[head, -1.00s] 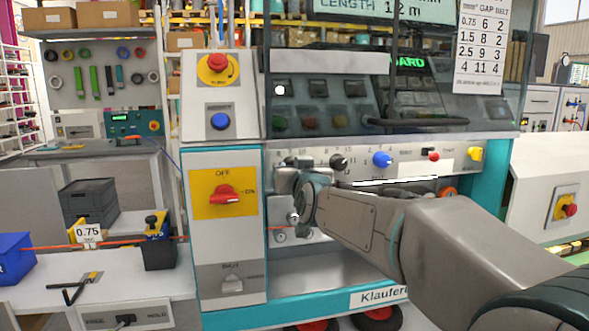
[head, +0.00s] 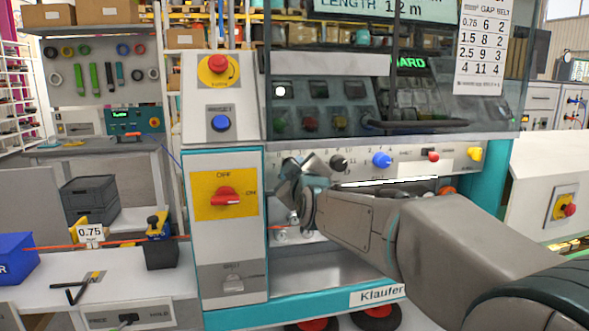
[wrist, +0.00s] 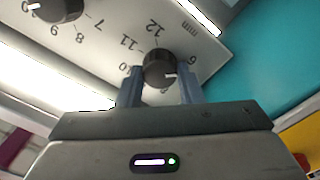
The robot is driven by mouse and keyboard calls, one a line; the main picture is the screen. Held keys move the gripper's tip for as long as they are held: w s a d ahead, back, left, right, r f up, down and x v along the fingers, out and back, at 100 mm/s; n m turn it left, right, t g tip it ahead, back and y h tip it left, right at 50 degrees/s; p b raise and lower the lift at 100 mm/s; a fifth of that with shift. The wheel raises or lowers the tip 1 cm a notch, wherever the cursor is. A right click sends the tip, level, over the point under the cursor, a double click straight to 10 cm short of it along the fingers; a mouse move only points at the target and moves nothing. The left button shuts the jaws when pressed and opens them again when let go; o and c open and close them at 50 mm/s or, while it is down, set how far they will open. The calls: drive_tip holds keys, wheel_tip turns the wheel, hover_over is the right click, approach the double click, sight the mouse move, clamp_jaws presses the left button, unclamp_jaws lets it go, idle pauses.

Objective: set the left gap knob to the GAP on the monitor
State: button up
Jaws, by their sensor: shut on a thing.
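The left gap knob (wrist: 158,66) is black and round, with a white pointer. In the wrist view my gripper (wrist: 160,82) is shut on it, one finger on each side. In the head view my gripper (head: 293,176) is tilted at the panel's left end and hides this knob. The monitor (head: 380,10) shows LENGTH 1.2 m; its upper part is cut off, so I cannot read a GAP there.
A second black knob (head: 339,163) and a blue knob (head: 382,160) sit to the right on the panel. A chart (head: 483,45) lists GAP and BELT by size. A dark clear guard (head: 390,90) overhangs the panel.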

drive_tip(key=shift+n, duration=0.4)
drive_tip(key=o, duration=1)
drive_tip(key=b+v, duration=0.1)
drive_tip(key=v, duration=1.2)
drive_tip(key=shift+s+d+b, duration=0.1)
drive_tip(key=shift+s+b, duration=0.25)
drive_tip(key=shift+s, duration=0.05)
